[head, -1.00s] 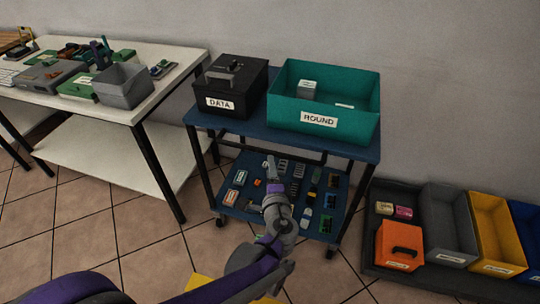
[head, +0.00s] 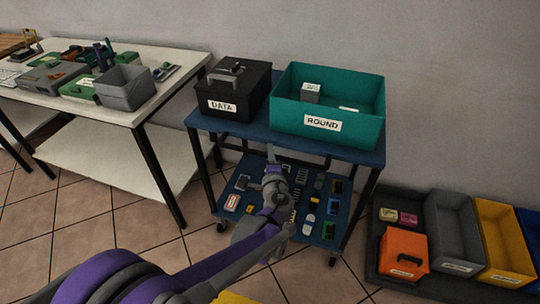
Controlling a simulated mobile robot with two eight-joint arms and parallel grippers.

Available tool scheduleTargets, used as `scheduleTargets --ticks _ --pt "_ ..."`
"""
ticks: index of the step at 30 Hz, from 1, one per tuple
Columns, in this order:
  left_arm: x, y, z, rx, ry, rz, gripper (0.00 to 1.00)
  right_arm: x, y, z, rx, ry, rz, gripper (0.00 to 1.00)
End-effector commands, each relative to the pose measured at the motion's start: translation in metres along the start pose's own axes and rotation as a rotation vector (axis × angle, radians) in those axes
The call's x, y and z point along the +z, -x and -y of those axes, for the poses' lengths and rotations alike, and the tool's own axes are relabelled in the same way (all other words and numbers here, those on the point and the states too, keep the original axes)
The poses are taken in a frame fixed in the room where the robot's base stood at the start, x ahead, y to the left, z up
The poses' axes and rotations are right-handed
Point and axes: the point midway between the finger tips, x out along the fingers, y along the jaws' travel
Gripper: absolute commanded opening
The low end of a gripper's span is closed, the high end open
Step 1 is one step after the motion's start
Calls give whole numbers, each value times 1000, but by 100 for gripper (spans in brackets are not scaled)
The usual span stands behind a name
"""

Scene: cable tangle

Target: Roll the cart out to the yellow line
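The blue cart (head: 354,155) stands against the wall on casters. Its top shelf carries a black box labelled DATA (head: 235,92) and a teal bin labelled ROUND (head: 357,101). Its lower shelf holds several small connectors and parts. My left arm reaches in from the bottom left, and my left gripper (head: 271,158) is in front of the cart, just below the top shelf's front edge. Whether it touches the cart or is open cannot be made out. A bit of yellow on the floor (head: 232,298) shows at the bottom, mostly hidden by my arm. My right gripper is not in view.
A white table (head: 160,98) with grey and green boxes stands to the left. A dark tray (head: 385,268) on the floor at the right holds an orange box (head: 402,252), a grey bin (head: 455,234) and a yellow bin (head: 503,240). Tiled floor in front is open.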

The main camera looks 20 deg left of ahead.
Motion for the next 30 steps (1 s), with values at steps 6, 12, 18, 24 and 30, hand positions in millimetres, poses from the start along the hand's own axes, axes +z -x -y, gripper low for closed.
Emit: scheduleTargets --ticks 6,12,18,24,30 --pt "0 0 0 0 0 0 0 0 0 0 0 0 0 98" --pt "0 0 0 0 0 0 0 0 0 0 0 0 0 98" --pt "0 0 0 0 0 0 0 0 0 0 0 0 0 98" --pt "0 0 0 0 0 0 0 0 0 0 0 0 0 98" --pt "0 0 0 0 0 0 0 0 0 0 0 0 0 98"
